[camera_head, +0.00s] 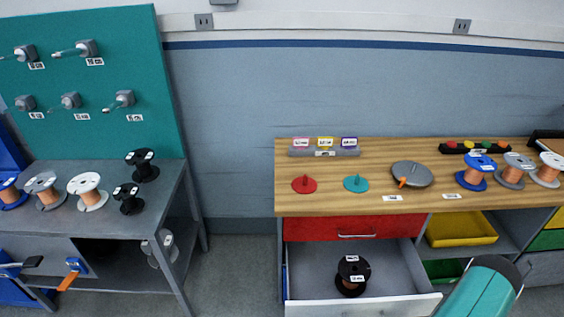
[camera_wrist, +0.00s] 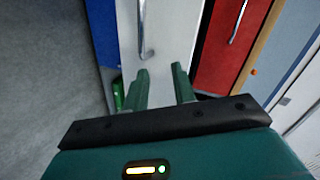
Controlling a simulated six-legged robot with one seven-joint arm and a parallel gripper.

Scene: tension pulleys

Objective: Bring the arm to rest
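My gripper (camera_wrist: 161,70) shows in the wrist view with its two green fingers apart and nothing between them. It points toward the white drawer front (camera_wrist: 165,35) and its metal handle (camera_wrist: 144,30); I cannot tell the exact distance. In the head view, part of my teal arm (camera_head: 480,291) is at the lower right, in front of the workbench, and the gripper fingers are not seen there.
The lower drawer (camera_head: 398,308) stands open with a black-flanged spool (camera_head: 352,276) inside. The red drawer (camera_head: 325,228) above is shut. Pulleys and spools stand on the wooden bench top (camera_head: 300,208). A grey table (camera_head: 90,228) with spools is at left, with floor between.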

